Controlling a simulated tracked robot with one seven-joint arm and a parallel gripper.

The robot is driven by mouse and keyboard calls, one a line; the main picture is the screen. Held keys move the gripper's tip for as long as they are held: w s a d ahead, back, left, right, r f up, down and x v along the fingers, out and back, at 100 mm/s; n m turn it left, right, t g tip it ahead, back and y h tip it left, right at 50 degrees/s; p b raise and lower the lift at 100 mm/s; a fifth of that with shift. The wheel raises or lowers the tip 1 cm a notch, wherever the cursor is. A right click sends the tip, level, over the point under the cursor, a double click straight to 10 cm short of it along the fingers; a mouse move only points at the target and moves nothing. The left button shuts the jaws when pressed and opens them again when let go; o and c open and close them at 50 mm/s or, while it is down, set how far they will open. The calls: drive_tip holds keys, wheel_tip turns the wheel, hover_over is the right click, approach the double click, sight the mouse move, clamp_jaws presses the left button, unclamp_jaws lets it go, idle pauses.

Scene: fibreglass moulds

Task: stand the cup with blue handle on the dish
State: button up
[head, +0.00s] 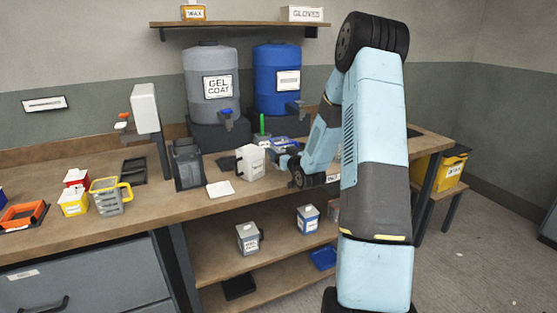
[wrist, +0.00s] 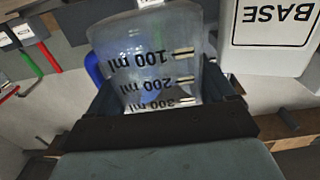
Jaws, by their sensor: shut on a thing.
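My gripper (head: 284,157) is over the bench at the back, beside a white jug. In the wrist view its jaws (wrist: 168,100) are shut on a translucent measuring cup (wrist: 150,55) with black ml marks. A bit of its blue handle (wrist: 94,68) shows at the left. The marks appear upside down in that view. I cannot tell for certain which thing is the dish; a black tray (head: 134,170) lies on the bench, and a blue tray (head: 322,258) is on a lower shelf.
The white jug (head: 250,163) stands close left of my gripper; a white container marked BASE (wrist: 275,35) is near the held cup. A yellow-handled measuring cup (head: 106,197), an orange tray (head: 22,214) and a grey gel coat drum (head: 211,80) are on the bench.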

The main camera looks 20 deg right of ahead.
drive_tip(key=shift+w+a+f, duration=0.2)
drive_tip(key=shift+w+f, duration=0.1)
drive_tip(key=shift+f, duration=0.1)
wheel_tip(320, 180, down, 2)
drive_tip(key=shift+d+f, duration=0.1)
drive_tip(key=shift+a+f, duration=0.2)
drive_tip(key=shift+f, duration=0.1)
drive_tip(key=shift+f, duration=0.1)
drive_tip(key=o, duration=1)
